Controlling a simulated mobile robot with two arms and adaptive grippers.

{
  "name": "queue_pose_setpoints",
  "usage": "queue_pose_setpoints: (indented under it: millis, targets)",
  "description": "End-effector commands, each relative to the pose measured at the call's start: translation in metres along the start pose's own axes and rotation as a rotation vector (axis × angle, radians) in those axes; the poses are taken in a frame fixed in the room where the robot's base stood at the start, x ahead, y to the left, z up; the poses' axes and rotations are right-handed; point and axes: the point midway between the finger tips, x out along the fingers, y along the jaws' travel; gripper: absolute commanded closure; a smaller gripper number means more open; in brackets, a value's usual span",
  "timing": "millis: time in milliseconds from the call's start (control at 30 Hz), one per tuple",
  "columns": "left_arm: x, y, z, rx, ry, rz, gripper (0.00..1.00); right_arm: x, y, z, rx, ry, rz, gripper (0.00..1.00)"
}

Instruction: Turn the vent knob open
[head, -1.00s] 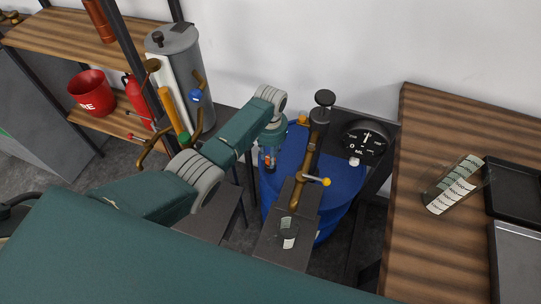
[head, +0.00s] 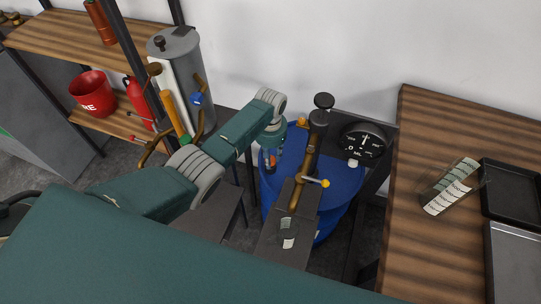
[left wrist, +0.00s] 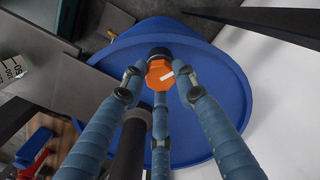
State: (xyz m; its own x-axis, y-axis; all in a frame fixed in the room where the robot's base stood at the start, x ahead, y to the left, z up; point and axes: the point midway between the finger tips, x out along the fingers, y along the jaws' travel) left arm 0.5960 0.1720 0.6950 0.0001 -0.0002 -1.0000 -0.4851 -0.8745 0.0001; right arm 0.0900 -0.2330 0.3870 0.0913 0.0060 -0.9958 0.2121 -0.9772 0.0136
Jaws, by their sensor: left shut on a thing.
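The vent knob (left wrist: 160,74) is orange with a white mark and sits on a dark fitting near the rim of the blue drum (left wrist: 215,92). My left gripper (left wrist: 160,88) has its three blue fingers closed around the knob. In the head view, the left gripper (head: 271,160) points down at the left side of the drum (head: 342,190), with a bit of orange showing between its fingers. The white mark slants across the knob's face. My right gripper is not in view.
A brown pump (head: 310,150) with a yellow-tipped lever stands on the drum, close beside my left gripper. A round black dial (head: 363,141) is behind it. A wooden table (head: 420,240) with a graduated glass vessel (head: 452,186) is at the right.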

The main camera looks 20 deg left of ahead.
Motion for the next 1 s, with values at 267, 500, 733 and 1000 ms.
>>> queue_pose_setpoints:
  millis: [267, 500, 733, 1000]
  targets:
    - [-0.0005, -0.0002, -0.0001, 0.264, 0.0, 0.0, 0.97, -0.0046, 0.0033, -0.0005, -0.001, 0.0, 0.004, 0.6]
    - [-0.0001, -0.0003, 0.0001, 0.492, -0.001, -0.001, 0.97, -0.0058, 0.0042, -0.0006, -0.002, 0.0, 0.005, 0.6]
    - [0.0003, -0.0007, 0.0004, 0.71, -0.002, -0.001, 0.97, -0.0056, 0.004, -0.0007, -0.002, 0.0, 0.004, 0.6]
    - [0.0006, -0.0008, 0.0002, 0.967, -0.001, -0.002, 0.97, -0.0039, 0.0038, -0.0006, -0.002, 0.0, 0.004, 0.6]
